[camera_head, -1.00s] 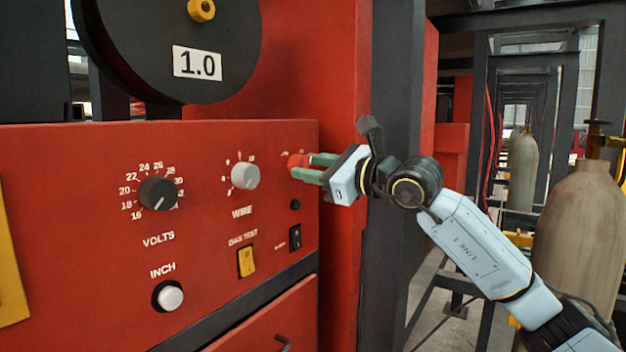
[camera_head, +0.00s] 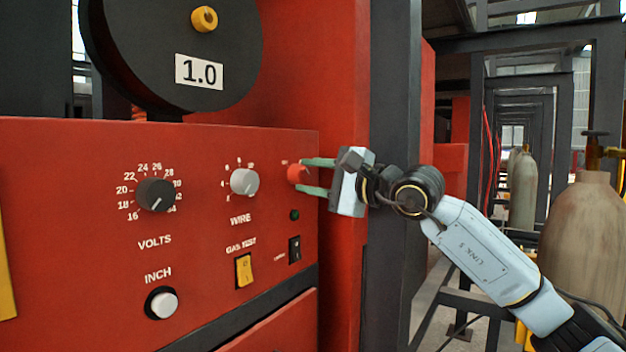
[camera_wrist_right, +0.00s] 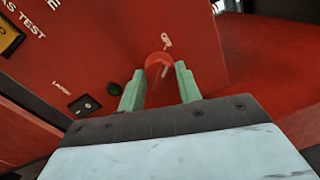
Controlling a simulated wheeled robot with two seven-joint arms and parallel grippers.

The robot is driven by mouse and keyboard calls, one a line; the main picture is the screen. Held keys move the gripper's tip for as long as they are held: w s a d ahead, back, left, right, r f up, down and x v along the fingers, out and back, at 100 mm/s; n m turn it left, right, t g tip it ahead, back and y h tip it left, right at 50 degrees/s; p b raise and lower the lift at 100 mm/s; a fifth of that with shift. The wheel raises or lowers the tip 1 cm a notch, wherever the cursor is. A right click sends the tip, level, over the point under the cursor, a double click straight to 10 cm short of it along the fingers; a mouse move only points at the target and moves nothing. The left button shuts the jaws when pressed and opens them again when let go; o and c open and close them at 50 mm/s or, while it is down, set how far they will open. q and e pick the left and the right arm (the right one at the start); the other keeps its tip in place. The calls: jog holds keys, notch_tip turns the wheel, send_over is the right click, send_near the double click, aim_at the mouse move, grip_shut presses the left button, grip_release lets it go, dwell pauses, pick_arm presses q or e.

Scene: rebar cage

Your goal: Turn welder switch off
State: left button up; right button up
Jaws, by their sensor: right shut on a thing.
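The welder's red rotary switch (camera_head: 298,174) sits at the upper right of the red control panel (camera_head: 75,220). My right gripper (camera_head: 302,176) reaches in from the right and is shut on this switch, one green finger above it and one below. In the right wrist view, the red switch (camera_wrist_right: 158,65) shows between the two green fingertips (camera_wrist_right: 158,74), with a pale mark on it and small white lettering just beyond. The fingers partly cover the switch, and its exact setting cannot be read. My left gripper is not in view.
The wire knob (camera_head: 244,181) and volts knob (camera_head: 156,195) are left of the switch. Below are a small dark green lamp (camera_head: 294,215), a black rocker (camera_head: 294,249) and a yellow gas test rocker (camera_head: 244,270). A dark post (camera_head: 392,110) stands behind my wrist; a gas cylinder (camera_head: 580,235) stands right.

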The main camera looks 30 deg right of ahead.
jog(key=shift+n, duration=0.4)
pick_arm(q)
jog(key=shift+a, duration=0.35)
pick_arm(e)
jog(key=o, duration=1)
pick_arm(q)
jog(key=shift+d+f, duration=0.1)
pick_arm(e)
jog(key=shift+s, duration=0.1)
jog(key=shift+s+d, duration=0.2)
jog(key=shift+s, duration=0.05)
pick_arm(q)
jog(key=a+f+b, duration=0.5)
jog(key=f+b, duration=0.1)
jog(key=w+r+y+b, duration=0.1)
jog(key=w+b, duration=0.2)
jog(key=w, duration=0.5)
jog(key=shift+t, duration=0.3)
pick_arm(e)
jog(key=v, duration=1.2)
jog(key=shift+s, duration=0.3)
